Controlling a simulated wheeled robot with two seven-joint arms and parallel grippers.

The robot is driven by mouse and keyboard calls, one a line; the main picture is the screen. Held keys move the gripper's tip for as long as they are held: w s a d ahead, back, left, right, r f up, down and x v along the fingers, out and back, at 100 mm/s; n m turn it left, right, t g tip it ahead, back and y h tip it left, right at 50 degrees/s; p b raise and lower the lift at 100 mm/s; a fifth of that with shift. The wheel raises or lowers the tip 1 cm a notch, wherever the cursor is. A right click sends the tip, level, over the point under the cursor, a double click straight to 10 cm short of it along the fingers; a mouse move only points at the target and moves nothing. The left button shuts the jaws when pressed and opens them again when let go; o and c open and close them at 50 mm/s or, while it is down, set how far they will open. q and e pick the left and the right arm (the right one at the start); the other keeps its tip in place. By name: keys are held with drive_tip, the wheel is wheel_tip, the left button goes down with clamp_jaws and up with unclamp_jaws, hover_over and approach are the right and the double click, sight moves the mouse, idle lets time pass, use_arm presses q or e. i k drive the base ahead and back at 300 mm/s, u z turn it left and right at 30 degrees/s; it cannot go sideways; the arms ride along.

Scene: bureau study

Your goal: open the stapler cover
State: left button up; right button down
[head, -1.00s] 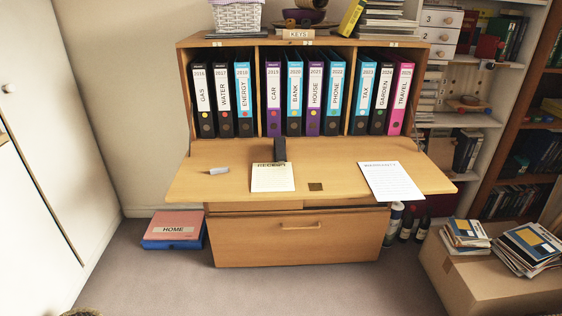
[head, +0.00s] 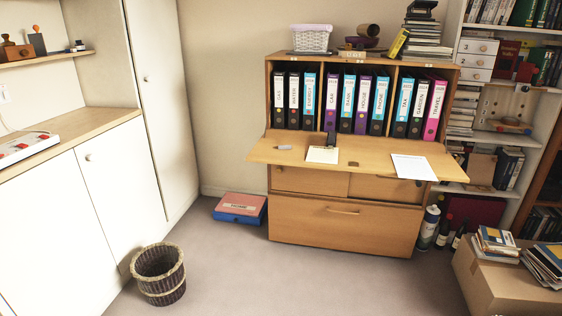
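A small dark object (head: 331,139), possibly the stapler, is on the bureau's fold-down desk flap (head: 372,155), at the back edge of a cream sheet (head: 322,155). It is too small to tell its cover's state. Neither of my grippers is in view.
The bureau (head: 343,218) holds a row of binders above the flap. A grey marker-like item (head: 283,148) and a white sheet (head: 413,167) lie on the flap. A wicker basket (head: 158,275), flat boxes (head: 240,208) and a carton (head: 505,285) stand around clear floor.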

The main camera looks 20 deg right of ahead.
sight(331, 136)
drive_tip(key=z, duration=0.65)
drive_tip(key=i, duration=0.5)
drive_tip(key=z, duration=0.6)
drive_tip(key=i, duration=0.95)
drive_tip(key=u, duration=0.35)
